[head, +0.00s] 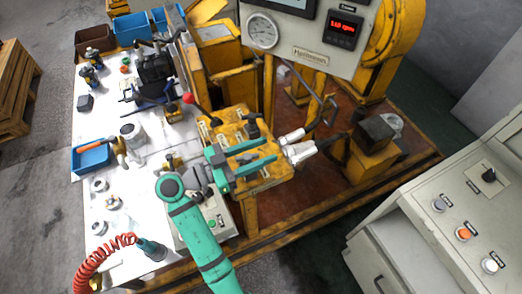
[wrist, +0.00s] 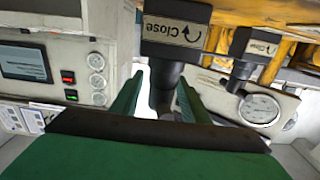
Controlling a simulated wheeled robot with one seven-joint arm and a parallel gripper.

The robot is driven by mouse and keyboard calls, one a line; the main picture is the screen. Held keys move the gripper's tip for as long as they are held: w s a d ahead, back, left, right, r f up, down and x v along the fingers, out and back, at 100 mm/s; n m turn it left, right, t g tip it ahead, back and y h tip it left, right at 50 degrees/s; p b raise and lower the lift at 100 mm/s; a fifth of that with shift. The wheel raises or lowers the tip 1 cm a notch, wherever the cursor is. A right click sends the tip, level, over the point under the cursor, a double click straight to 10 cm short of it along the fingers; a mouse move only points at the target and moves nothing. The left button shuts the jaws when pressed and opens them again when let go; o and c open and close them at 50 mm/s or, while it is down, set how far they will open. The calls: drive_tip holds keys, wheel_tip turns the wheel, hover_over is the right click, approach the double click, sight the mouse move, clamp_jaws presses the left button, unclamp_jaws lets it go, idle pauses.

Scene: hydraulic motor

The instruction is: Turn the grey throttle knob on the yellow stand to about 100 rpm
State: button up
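The yellow stand (head: 262,184) is in the middle of the head view. My teal gripper (head: 274,152) reaches over its top, fingers pointing right. In the wrist view a dark grey knob (wrist: 175,30) marked "Close" with a curved arrow is straight ahead. Its narrower stem (wrist: 164,88) lies between my green fingers (wrist: 160,95), with gaps on both sides, so my gripper looks open. A second "Close" knob (wrist: 254,46) is to the right. I cannot tell which knob is the throttle. The red display (head: 342,28) seems to read 110 rpm.
A round gauge (head: 262,31) is on the grey panel above the stand. A red-tipped lever (head: 189,98) stands left of my gripper. A white table (head: 120,205) holds tools and bins at left. A grey control console (head: 440,235) stands at lower right.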

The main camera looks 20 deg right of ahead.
drive_tip(key=a, duration=1.1)
drive_tip(key=shift+s, duration=0.25)
drive_tip(key=shift+d, duration=0.1)
drive_tip(key=shift+c, duration=0.3)
